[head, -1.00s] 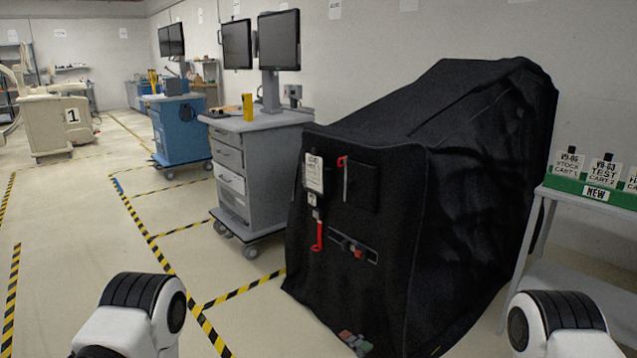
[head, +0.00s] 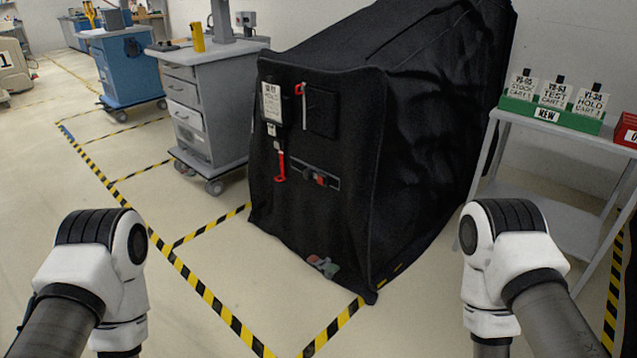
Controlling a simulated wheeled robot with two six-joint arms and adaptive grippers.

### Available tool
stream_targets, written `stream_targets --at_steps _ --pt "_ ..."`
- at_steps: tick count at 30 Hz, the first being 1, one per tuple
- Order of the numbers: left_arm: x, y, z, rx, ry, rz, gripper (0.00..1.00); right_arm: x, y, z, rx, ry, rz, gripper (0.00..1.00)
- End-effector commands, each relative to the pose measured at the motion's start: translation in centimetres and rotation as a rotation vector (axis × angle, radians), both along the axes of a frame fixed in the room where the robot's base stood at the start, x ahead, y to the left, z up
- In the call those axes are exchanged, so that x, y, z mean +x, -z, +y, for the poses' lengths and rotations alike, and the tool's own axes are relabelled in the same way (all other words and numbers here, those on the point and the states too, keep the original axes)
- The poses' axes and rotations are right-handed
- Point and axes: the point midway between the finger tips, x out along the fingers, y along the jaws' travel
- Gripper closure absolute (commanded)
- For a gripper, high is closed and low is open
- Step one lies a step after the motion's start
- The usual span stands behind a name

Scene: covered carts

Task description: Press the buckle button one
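A cart under a black cover (head: 420,140) stands ahead of me in the head view. On its front face a dark strap carries a buckle (head: 311,174) with a small red button (head: 321,180). A red pull tab (head: 281,167) hangs to the left of the buckle, below a white tag (head: 272,103). A second red piece (head: 299,89) sits at the upper edge of a dark flap. My two white arm links show at the lower left and lower right, apart from the cart. Neither gripper is in view.
A grey drawer cart (head: 185,110) and a blue cart (head: 125,65) stand to the left. A grey side table (head: 545,124) on the right holds a green rack (head: 545,115) of labelled tags. Yellow-black floor tape (head: 212,300) marks the clear floor in front.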

Motion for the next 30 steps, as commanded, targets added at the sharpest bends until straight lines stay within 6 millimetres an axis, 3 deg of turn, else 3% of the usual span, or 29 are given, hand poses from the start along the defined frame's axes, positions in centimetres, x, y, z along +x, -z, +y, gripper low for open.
stream_targets --at_steps 5,8,30 --pt "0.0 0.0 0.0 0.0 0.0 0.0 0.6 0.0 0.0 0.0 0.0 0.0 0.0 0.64" --pt "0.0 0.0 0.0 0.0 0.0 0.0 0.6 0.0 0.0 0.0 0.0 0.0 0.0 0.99" --pt "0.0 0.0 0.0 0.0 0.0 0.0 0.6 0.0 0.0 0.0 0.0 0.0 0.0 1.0"
